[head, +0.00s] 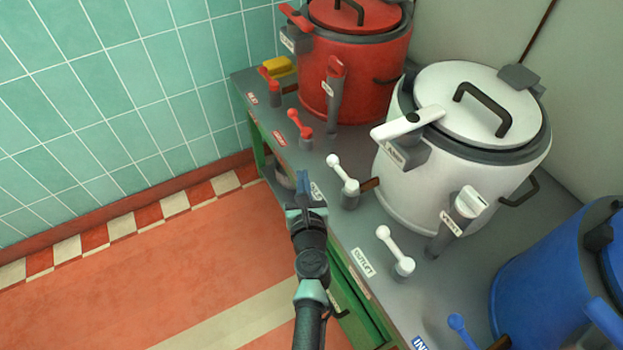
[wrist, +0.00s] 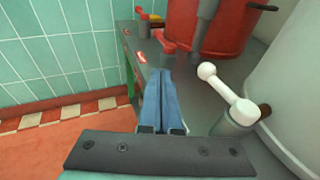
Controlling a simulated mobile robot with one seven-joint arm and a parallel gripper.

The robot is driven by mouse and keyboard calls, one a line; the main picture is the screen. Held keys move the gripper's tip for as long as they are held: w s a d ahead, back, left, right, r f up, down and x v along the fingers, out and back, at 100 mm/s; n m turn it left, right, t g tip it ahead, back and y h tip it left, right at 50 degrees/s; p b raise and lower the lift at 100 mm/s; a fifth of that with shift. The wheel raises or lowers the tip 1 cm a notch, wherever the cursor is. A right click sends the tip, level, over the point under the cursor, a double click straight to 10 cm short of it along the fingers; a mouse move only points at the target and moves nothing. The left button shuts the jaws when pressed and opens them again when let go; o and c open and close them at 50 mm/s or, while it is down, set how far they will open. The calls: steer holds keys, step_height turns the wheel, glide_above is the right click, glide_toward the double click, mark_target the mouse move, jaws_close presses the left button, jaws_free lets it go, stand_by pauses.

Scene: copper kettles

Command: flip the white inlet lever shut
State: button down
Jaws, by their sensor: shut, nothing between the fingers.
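The white inlet lever (head: 343,172) stands on the grey bench in front of the white kettle (head: 460,135). Its arm slants from a base on the right up to a round knob at the upper left. Its label is partly hidden behind my gripper. In the wrist view the lever (wrist: 225,88) is just right of my fingers. My gripper (head: 303,182) is at the bench's front edge, left of the lever and apart from it. Its blue fingers (wrist: 161,80) are closed together with nothing between them.
A second white lever (head: 395,250) stands nearer, by the OUTLET label (head: 362,262). Red levers (head: 300,124) stand before the red kettle (head: 345,70) at the back. A blue kettle (head: 560,270) is at the lower right. The floor left of the bench is clear.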

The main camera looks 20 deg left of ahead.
steer(key=s+a+r+p, duration=0.1)
steer(key=s+a+p, duration=0.1)
steer(key=s+a, duration=0.3)
steer(key=shift+s+r, duration=0.15)
steer(key=shift+s, duration=0.15)
